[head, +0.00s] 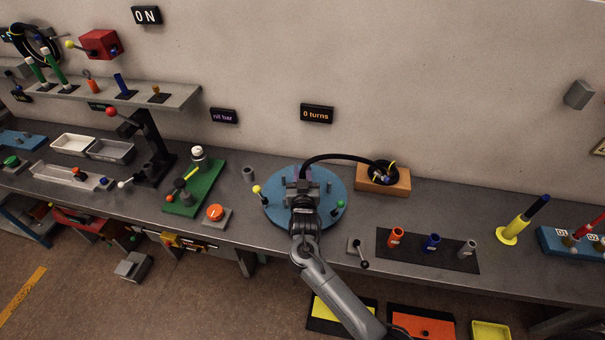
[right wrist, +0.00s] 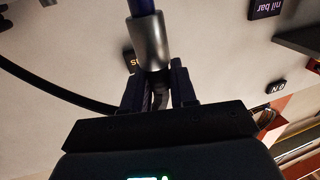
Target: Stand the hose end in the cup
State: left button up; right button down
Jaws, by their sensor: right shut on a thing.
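A black hose (head: 335,157) arcs from a wooden box (head: 370,183) to my right gripper (head: 303,176) above the blue round plate (head: 275,211). In the right wrist view my right gripper (right wrist: 157,82) is shut on the hose end (right wrist: 149,42), which has a silver sleeve and a dark blue tip past the fingers. The hose (right wrist: 60,92) bends off to the left there. In the head view the gripper mostly hides the hose end. A small grey cup (head: 248,174) stands on the bench left of the blue plate, apart from the gripper. My left gripper is not in view.
A black mat (head: 413,257) holds orange, blue and grey cups at the right. A small lever box (head: 356,247) stands beside it. A green board (head: 203,194) with fittings and an orange knob (head: 215,213) are at the left. The blue plate carries yellow- and green-tipped levers.

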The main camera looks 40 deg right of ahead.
jog(key=shift+f, duration=0.45)
jog(key=shift+f+b, duration=0.5)
jog(key=shift+b, duration=0.1)
jog(key=c, duration=0.8)
grip_release()
jog(key=shift+p+v, duration=0.3)
jog(key=shift+v, duration=5.1)
